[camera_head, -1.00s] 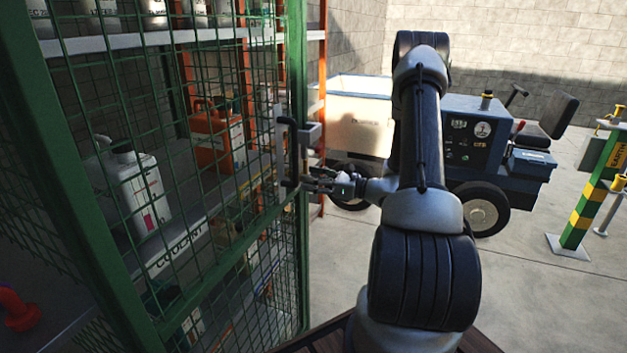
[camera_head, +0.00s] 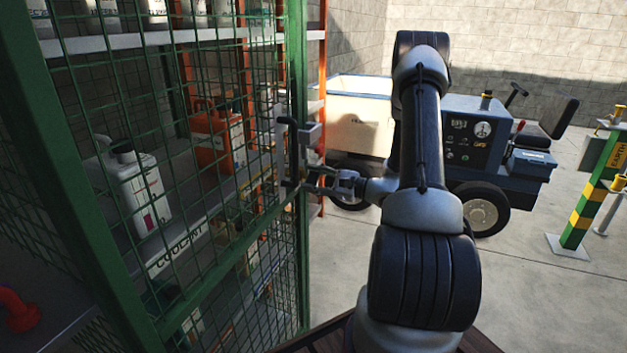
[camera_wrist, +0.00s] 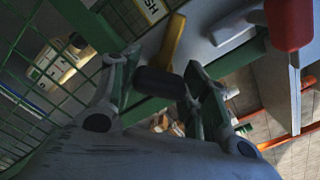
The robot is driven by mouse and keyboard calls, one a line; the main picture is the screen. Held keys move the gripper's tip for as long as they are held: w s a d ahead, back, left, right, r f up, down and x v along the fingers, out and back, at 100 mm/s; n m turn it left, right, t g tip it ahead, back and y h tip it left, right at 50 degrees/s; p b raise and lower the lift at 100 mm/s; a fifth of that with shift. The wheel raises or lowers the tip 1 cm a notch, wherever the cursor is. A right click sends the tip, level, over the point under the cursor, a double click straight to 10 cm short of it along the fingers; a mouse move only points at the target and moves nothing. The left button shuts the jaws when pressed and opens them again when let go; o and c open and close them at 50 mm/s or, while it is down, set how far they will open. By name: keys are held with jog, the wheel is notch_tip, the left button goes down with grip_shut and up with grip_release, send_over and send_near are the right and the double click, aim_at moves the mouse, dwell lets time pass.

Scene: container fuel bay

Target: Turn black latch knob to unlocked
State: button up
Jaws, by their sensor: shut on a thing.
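The black latch knob (camera_wrist: 158,82) shows in the wrist view between the two fingers of my gripper (camera_wrist: 163,66), with a yellow bar (camera_wrist: 174,40) running up from it. My gripper is shut on the knob. In the head view my gripper (camera_head: 313,181) reaches left to the latch on the edge of the green mesh door, and its fingertips largely hide the knob there. A pale latch plate (camera_head: 281,150) with a black handle (camera_head: 287,122) sits just above. I cannot read a lock mark.
Behind the green mesh (camera_head: 100,190) are shelves with a white jug (camera_head: 140,190) and an orange can (camera_head: 217,140). A blue cart (camera_head: 480,135) and a cream bin (camera_head: 357,115) stand behind my arm. A red part (camera_wrist: 290,22) shows at upper right in the wrist view.

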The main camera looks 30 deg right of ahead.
jog(key=n, duration=0.5)
jog(key=shift+n, duration=2.6)
jog(key=o, duration=1)
jog(key=v, duration=1.2)
